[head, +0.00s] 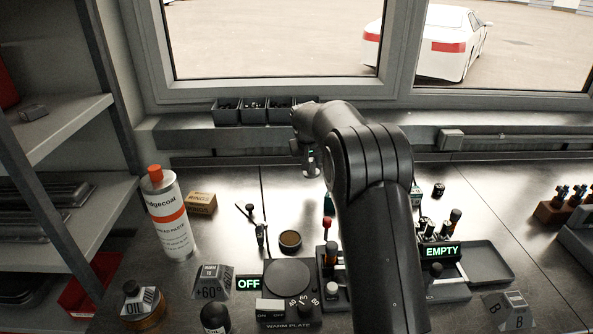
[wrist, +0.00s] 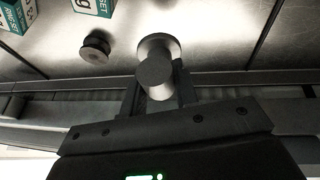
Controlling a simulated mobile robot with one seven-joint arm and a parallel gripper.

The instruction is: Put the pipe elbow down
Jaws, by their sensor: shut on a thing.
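The pipe elbow (wrist: 156,70) is a grey metal piece with a round flange, held between the two fingers of my gripper (wrist: 158,88) in the wrist view. In the head view the elbow (head: 312,170) shows small below my gripper (head: 309,152), over the back of the metal bench (head: 225,235). My gripper is shut on it. The flange looks close to the bench top, but I cannot tell whether it touches. My arm hides part of the bench behind and to its right.
A small dark spool-like part (wrist: 95,47) and boxes (wrist: 93,7) lie near the elbow in the wrist view. Black bins (head: 253,112) stand on the sill behind. A paste bottle (head: 170,215), warm plate (head: 288,279) and EMPTY sign (head: 441,252) stand nearer.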

